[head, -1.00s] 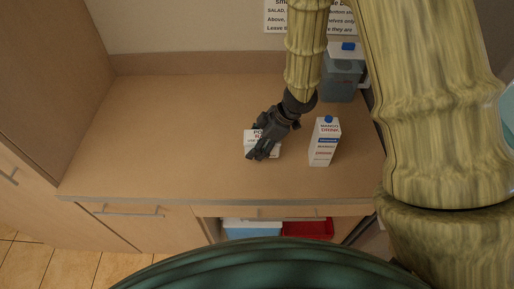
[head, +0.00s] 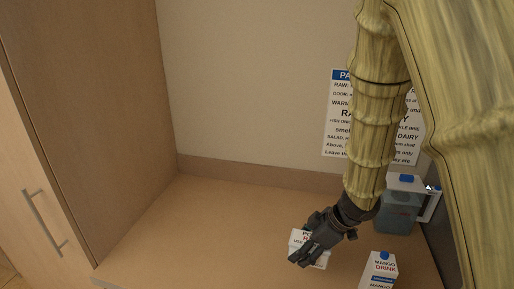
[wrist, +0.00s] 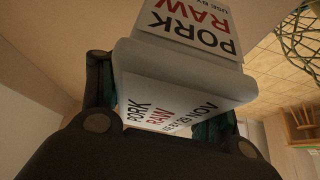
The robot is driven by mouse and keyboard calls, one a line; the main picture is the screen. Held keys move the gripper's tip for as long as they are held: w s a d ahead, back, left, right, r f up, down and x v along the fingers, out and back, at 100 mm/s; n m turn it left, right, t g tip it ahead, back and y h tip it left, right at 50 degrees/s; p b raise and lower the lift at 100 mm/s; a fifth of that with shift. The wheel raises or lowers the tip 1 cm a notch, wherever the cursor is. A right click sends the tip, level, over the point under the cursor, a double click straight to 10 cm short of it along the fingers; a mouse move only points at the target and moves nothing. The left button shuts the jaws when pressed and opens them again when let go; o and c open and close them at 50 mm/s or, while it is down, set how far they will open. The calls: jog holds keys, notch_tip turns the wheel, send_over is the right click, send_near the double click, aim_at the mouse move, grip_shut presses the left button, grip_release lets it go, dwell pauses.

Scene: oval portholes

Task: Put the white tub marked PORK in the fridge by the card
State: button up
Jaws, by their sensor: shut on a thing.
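The white tub marked PORK RAW (head: 296,244) is in my gripper (head: 318,250) over the counter in the head view. In the wrist view the tub (wrist: 180,85) fills the space between the two fingers, with PORK, RAW and a use-by date ending in NOV on its faces. My gripper is shut on the tub. I cannot tell whether the tub touches the counter. The card (head: 344,112), headed in blue and partly hidden by my arm, is on the back wall; its legible words include RAW, DOOR, FISH and DAIRY. No fridge interior shows.
A mango drink carton (head: 379,270) stands right of my gripper, cut by the frame edge. A grey jug with a blue cap (head: 398,211) stands behind it. A tall cabinet (head: 95,120) bounds the left. The counter (head: 215,235) left of the tub is clear.

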jog(key=w+m, duration=0.1)
jog(key=w+f+m+t, duration=0.1)
jog(key=w+m+h+b, duration=0.1)
jog(key=m, duration=0.1)
jog(key=shift+w+a+f+t, duration=0.2)
jog(key=shift+w+a+t, duration=0.05)
jog(key=shift+t, duration=0.15)
jog(key=f+m+h, duration=0.1)
jog(key=m, duration=0.1)
jog(key=w+d+m+t+h+b, duration=0.1)
jog(key=m, duration=0.1)
jog(key=d+f+m, duration=0.1)
jog(key=m, duration=0.1)
jog(key=shift+w+d+f+t+h+b, duration=0.1)
jog(key=shift+w+f+t+h+b, duration=0.1)
jog(key=shift+f+t+h+b, duration=0.15)
jog(key=shift+s+d+f+m+h+b, duration=0.1)
jog(key=shift+s+d+f+m+h, duration=0.15)
jog(key=shift+m, duration=0.4)
jog(key=shift+s+d+f+m+h+b, duration=0.15)
jog(key=shift+f+m+h, duration=0.1)
jog(key=shift+m+h, duration=0.25)
jog(key=shift+s+d+f+m+h+b, duration=0.15)
jog(key=shift+f+m+h, duration=0.1)
jog(key=shift+m, duration=0.5)
